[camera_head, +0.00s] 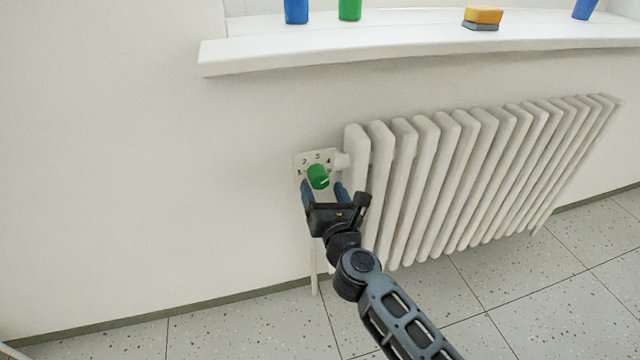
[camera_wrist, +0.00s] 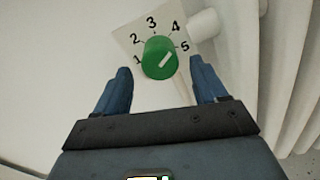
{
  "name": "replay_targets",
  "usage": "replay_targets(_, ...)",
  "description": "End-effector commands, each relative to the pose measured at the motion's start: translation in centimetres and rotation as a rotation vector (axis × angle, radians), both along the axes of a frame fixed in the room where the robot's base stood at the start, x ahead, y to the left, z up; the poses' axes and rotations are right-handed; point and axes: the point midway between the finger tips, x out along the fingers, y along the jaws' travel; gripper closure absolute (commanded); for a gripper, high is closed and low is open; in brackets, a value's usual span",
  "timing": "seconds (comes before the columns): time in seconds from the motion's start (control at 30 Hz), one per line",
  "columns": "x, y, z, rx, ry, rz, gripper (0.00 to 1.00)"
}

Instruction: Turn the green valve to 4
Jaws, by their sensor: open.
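The green valve (camera_head: 317,176) is a round knob on a pale plate (camera_wrist: 128,14) numbered 1 to 5, at the radiator's left end. In the wrist view the green valve (camera_wrist: 155,62) sits between my fingertips, and its white mark points up and right, on the side of 4 and 5. I cannot tell exactly which number it lines up with. My gripper (camera_head: 323,185) is open, with one blue finger on each side of the knob. In the wrist view my gripper (camera_wrist: 160,64) shows gaps between both fingers and the knob.
The white radiator (camera_head: 450,170) stands close to the right of the valve. A windowsill (camera_head: 330,52) juts out above, holding a blue cup (camera_head: 296,10), a green cup (camera_head: 349,9) and a sponge (camera_head: 482,16). The wall to the left is clear.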

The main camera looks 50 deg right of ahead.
Motion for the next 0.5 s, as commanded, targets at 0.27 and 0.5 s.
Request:
replay_targets(0.27,-3.1,2.2,-0.1,0.002,0.001,0.001,0.29)
replay_targets(0.5,-3.6,2.5,0.0,0.001,-0.001,0.0,0.29)
